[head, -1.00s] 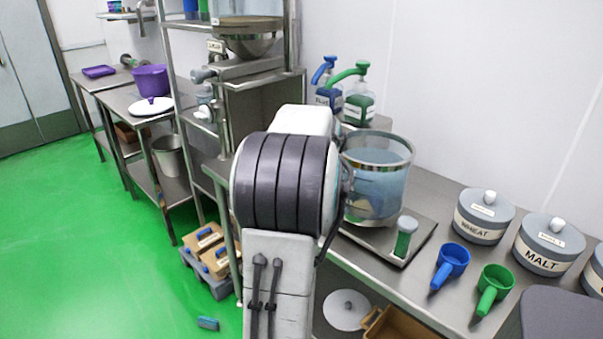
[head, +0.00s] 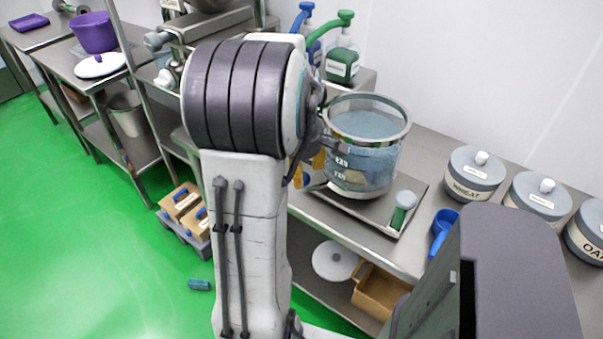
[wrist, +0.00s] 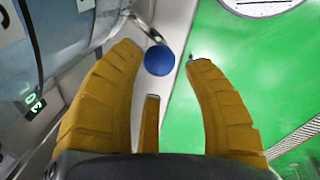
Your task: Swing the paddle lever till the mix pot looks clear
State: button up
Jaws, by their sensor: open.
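The mix pot (head: 362,165) is a see-through, steel-rimmed vessel at the centre right of the head view. Its contents look bluish and cloudy, with pale streaks on the wall. In the wrist view its wall (wrist: 65,35) fills the upper left. The paddle lever ends in a round blue knob (wrist: 159,61) on a thin metal rod. My gripper (wrist: 164,57) is open, with the knob between or just beyond its yellow fingertips; I cannot tell whether they touch. In the head view my arm hides most of the gripper and the lever.
Wheat (head: 474,176) and other lidded canisters stand right on the bench, near a blue scoop (head: 442,232). Pump bottles (head: 341,62) stand behind. Green floor (head: 90,240) is open at left.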

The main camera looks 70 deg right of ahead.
aim_at(309, 182)
jog(key=shift+w+d+f, duration=0.1)
jog(key=shift+d+f, duration=0.1)
jog(key=shift+f, duration=0.85)
jog(key=shift+d+f, duration=0.2)
jog(key=shift+f, duration=0.8)
jog(key=c, duration=0.9)
grip_shut()
